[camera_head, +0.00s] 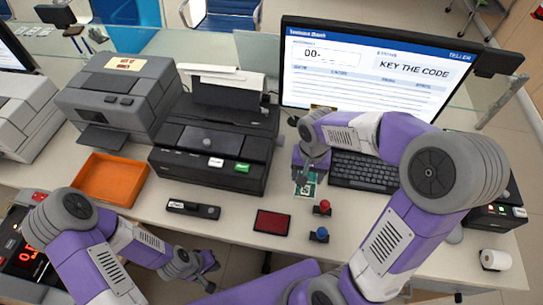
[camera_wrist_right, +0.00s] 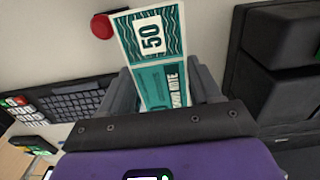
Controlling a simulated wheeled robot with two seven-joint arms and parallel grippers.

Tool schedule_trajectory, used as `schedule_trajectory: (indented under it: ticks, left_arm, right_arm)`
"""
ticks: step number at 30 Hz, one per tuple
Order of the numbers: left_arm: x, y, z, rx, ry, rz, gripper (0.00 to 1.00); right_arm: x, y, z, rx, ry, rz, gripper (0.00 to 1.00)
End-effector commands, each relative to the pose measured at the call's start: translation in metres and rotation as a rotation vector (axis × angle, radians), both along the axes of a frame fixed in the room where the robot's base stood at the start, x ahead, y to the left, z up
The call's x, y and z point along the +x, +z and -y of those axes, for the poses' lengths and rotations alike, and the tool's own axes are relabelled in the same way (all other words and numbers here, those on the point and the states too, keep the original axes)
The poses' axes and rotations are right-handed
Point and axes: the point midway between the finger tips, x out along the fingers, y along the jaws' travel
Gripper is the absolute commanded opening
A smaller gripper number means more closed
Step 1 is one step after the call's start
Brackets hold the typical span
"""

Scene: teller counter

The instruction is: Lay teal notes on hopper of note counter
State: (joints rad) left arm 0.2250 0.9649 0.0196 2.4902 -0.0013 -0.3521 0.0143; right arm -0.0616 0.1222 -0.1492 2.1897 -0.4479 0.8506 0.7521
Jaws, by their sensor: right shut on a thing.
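The teal notes (camera_wrist_right: 152,42), marked 50, stand between the fingers of my right gripper (camera_wrist_right: 165,90) in the right wrist view. In the head view the teal notes (camera_head: 306,186) show just below my right gripper (camera_head: 308,172), in front of the keyboard's left end. The gripper is shut on them. My left gripper (camera_head: 211,275) is open and empty at the lower left, above the front of the counter. A dark machine with red digits (camera_head: 24,250) at the left edge may be the note counter; its hopper cannot be made out.
A black printer (camera_head: 212,150) stands mid-counter, with an orange tray (camera_head: 108,180) and a grey machine (camera_head: 120,95) to its left. A red pad (camera_head: 272,222), a red button (camera_head: 322,208) and a blue button (camera_head: 319,234) lie in front. The monitor (camera_head: 375,75) stands behind the keyboard (camera_head: 365,172).

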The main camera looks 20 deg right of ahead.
Motion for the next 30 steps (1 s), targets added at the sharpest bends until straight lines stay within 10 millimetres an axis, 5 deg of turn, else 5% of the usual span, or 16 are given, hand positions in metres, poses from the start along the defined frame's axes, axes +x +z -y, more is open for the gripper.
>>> schedule_trajectory:
  ticks: [9, 22, 30]
  left_arm:
    - [0.0, -0.022, 0.0, 0.0, 0.0, 0.0, 0.0]
    - [0.0, -0.039, 0.0, 0.0, 0.0, 0.0, 0.0]
    - [0.0, -0.039, 0.0, 0.0, 0.0, 0.0, 0.0]
  right_arm:
    - [-0.002, -0.051, 0.001, 0.001, -0.013, -0.003, 0.25]
    - [-0.002, -0.098, 0.001, 0.002, -0.013, -0.003, 0.25]
    - [-0.002, -0.101, 0.001, 0.002, -0.013, 0.001, 0.25]
